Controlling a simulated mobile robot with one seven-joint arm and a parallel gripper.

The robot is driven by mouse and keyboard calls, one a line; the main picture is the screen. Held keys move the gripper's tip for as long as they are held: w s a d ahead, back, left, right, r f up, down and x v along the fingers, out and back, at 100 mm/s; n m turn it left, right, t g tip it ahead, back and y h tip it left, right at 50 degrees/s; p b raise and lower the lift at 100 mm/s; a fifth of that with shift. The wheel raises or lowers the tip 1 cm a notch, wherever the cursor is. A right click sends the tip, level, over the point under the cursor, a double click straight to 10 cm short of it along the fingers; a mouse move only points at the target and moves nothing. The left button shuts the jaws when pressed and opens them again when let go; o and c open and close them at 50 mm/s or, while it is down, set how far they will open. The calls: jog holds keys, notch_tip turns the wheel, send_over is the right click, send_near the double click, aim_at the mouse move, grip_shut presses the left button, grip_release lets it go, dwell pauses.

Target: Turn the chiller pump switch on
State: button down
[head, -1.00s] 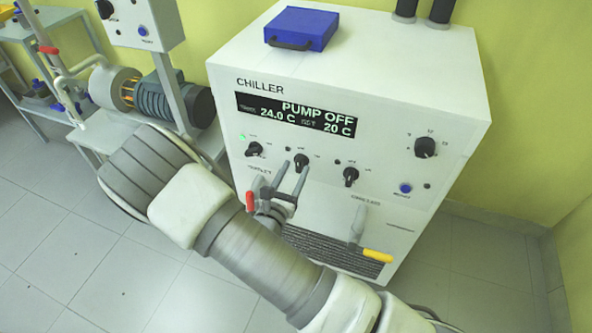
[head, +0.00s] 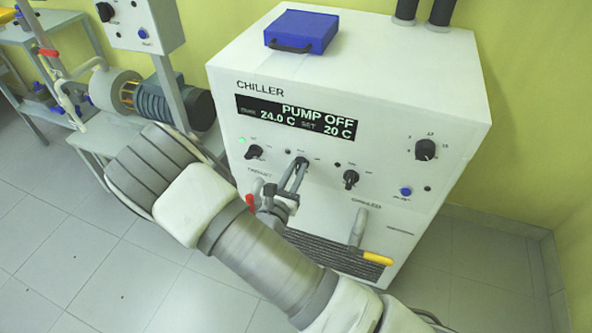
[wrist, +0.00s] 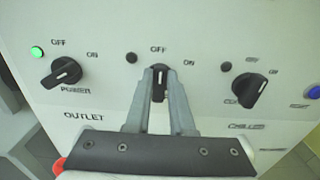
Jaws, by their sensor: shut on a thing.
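The chiller (head: 300,70) is a white box whose display (head: 298,117) reads PUMP OFF, 24.0 C and SET 20 C. The middle black knob is the pump switch (wrist: 159,74), and its white mark points up at OFF in the wrist view. My gripper (head: 300,164) is at this knob, with its two grey fingers shut on it from either side. The fingers hide the lower part of the knob and the label under it. The dark lamp (wrist: 131,58) at the knob's upper left is unlit.
The power knob (wrist: 62,72) is on the left with a lit green lamp (wrist: 37,52). Another black knob (wrist: 250,90) is on the right. Below, a red-handled valve (head: 252,201) and a yellow-handled valve (head: 377,258) stick out. A blue case (head: 301,29) lies on top.

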jog(key=shift+s+d+f+m+b, duration=0.15)
jog(key=shift+m+b, duration=0.4)
jog(key=shift+m, duration=1.45)
jog(key=shift+d+f+m+b, duration=0.15)
jog(key=shift+m+b, duration=0.45)
jog(key=shift+m, duration=1.4)
jog(key=shift+s+d+f+m+b, duration=0.1)
jog(key=shift+d+m+b, duration=0.3)
jog(key=shift+m, duration=1.6)
jog(key=shift+a, duration=0.15)
jog(key=c, duration=0.8)
grip_release()
